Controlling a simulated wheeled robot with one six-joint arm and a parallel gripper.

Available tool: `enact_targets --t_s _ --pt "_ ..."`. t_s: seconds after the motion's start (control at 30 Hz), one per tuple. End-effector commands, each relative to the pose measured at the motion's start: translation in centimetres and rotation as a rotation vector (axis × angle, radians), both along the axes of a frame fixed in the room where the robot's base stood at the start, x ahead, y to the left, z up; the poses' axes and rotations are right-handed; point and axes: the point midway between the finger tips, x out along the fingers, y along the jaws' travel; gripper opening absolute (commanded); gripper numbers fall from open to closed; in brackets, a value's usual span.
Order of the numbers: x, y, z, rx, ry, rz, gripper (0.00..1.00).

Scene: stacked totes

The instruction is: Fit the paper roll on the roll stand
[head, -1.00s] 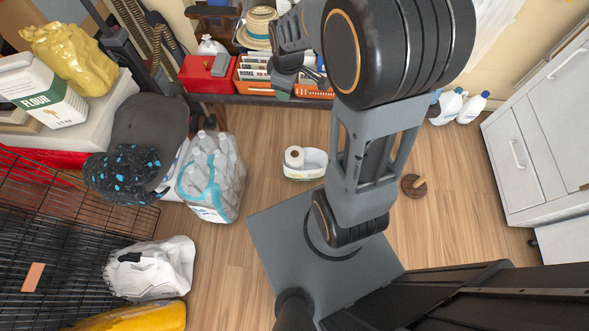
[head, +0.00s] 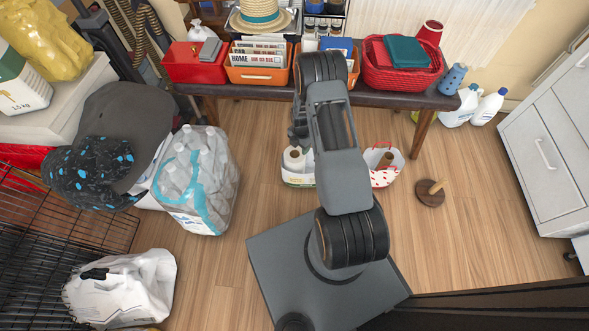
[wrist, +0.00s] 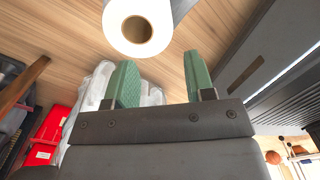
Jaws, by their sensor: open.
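The paper roll (head: 294,158) is white and stands in a low white container (head: 298,181) on the floor. It also shows large at the top of the wrist view (wrist: 112,22), its brown core hole facing the camera. The roll stand (head: 430,193) is a round brown wooden base with a peg, on the floor to the right. My gripper (wrist: 158,80) is open, with two green fingers and nothing between them. The roll is beyond the fingertips, apart from them in the picture. In the head view my arm hides most of the gripper and part of the container.
A white bag with red marks (head: 386,177) stands between container and stand. A wooden bench (head: 300,95) bearing bins, a basket and a hat is behind. A bottle pack (head: 198,180) is left, white jugs (head: 487,106) right. The floor around the stand is clear.

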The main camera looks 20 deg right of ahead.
Motion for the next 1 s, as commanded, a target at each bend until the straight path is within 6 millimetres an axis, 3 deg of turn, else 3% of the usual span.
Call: enact_targets --t_s 0.03,0.2,0.53,0.83,1.0 --pt "0.0 0.0 -1.3 0.000 0.000 0.000 0.49" --pt "0.0 0.0 -3.4 0.000 0.000 -0.001 0.49" --pt "0.0 0.1 -4.8 0.000 0.000 -0.002 0.49" --pt "0.2 0.2 -8.7 0.000 0.000 -0.002 0.49" --pt "0.3 0.2 -9.4 0.000 -0.002 -0.003 0.49"
